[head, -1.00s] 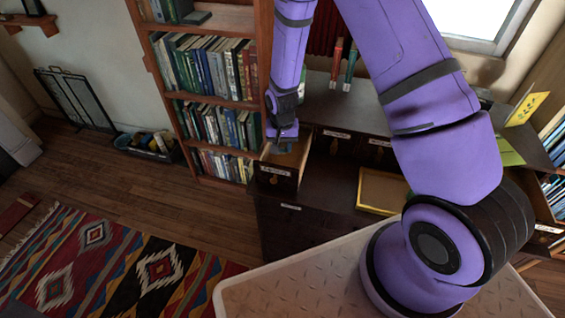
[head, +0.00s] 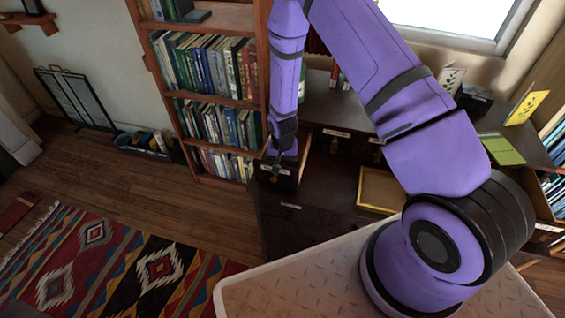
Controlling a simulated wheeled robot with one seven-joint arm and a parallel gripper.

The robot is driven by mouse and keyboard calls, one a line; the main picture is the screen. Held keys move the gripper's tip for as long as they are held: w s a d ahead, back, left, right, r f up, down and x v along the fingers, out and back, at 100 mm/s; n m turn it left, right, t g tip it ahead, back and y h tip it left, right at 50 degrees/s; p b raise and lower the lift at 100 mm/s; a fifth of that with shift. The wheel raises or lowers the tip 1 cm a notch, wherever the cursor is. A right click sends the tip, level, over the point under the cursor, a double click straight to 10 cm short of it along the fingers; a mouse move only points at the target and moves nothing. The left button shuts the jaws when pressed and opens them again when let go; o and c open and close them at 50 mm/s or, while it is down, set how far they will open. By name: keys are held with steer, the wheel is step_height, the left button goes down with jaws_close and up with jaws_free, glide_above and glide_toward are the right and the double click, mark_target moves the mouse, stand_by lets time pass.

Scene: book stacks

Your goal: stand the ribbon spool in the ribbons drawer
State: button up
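An open drawer (head: 281,183) juts out at the left end of the dark cabinet. Its label is not readable here, so I cannot tell whether it is the ribbons drawer. My gripper (head: 277,168) points down at this drawer's front, overlapping its front panel in the picture. Whether it touches the panel is unclear. Its fingers are too small and dark to show whether they are open or shut. My arm and gripper hide most of the drawer's inside. I cannot make out the ribbon spool anywhere.
The dark cabinet (head: 311,206) has more labelled drawers to the right. A yellow-edged tray (head: 380,190) lies on its lower surface. A bookcase (head: 215,105) stands close on the left. A green folder (head: 500,149) and yellow card (head: 526,107) are at right. A patterned rug covers floor at lower left.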

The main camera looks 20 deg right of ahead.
steer(key=o, duration=0.9)
steer(key=shift+f, duration=0.1)
step_height(320, 180, up, 12)
steer(key=shift+r, duration=0.2)
step_height(320, 180, up, 16)
steer(key=n+t, duration=0.1)
glide_above(283, 162)
steer(key=s+d, duration=0.1)
steer(key=d, duration=0.1)
steer(key=s+d+r+t, duration=0.2)
steer(key=s+r, duration=0.3)
steer(key=r, duration=0.7)
steer(key=s+d+r+n, duration=0.1)
steer(key=s+r, duration=0.3)
steer(key=s, duration=0.3)
steer(key=s+d+r+n+t, duration=0.1)
steer(key=s+r, duration=0.4)
steer(key=s, duration=0.3)
steer(key=s+d+r+n+t, duration=0.1)
steer(key=s+r, duration=0.4)
steer(key=s, duration=0.2)
steer(key=shift+s+d, duration=0.2)
